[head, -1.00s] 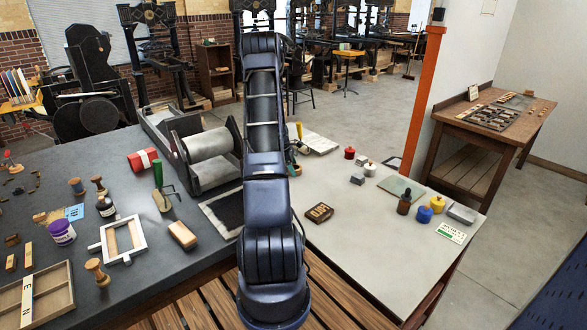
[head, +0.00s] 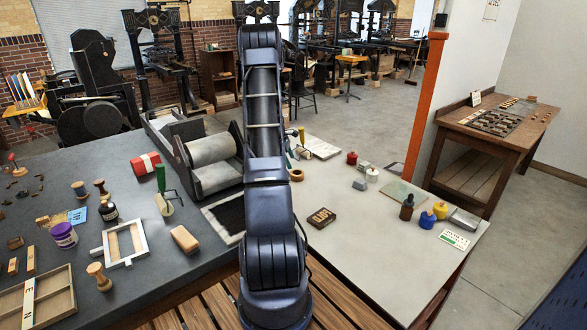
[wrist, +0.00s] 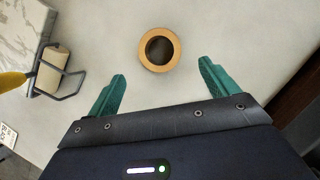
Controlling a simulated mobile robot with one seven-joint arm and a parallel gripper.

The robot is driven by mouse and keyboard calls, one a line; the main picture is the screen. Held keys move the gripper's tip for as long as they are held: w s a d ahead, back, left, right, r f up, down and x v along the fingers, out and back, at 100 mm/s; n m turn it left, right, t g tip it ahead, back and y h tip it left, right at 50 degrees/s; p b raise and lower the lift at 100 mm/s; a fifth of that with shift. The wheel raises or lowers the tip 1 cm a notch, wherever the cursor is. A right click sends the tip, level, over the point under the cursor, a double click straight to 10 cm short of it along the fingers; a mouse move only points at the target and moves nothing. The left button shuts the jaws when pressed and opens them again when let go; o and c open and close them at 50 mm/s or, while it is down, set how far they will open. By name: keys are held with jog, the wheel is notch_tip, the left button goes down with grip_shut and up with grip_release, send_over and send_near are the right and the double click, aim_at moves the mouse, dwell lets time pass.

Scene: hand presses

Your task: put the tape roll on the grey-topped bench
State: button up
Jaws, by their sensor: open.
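The tape roll (wrist: 144,51), a tan ring with a dark hole, lies flat on the pale grey-topped bench (head: 350,235). In the head view the tape roll (head: 297,176) shows just right of my arm, near the bench's left side. My gripper (wrist: 162,69) has two green fingers spread wide with nothing held between them. In the wrist view the roll sits centred just beyond the fingertips, apart from both. In the head view my gripper is mostly hidden behind my arm; a bit of green finger shows above the roll.
A yellow-handled roller (wrist: 53,70) and a marbled slab (wrist: 18,35) lie left of my gripper in the wrist view. A brown block (head: 321,217) sits nearer on the pale bench, with bottles and pots to the right. The dark bench (head: 120,175) at left is crowded.

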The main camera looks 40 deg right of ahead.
jog(key=a+r+m+t, duration=0.2)
jog(key=a+r, duration=1.2)
jog(key=r, duration=0.4)
jog(key=s+a+r+m+t, duration=0.25)
jog(key=s+a+r, duration=0.35)
jog(key=a+r, duration=0.5)
jog(key=s+a+r+m+t+y, duration=0.2)
jog(key=s+a+m+t+y, duration=0.1)
jog(key=s+a, duration=1.9)
jog(key=shift+s+m, duration=0.75)
jog(key=shift+s, duration=0.1)
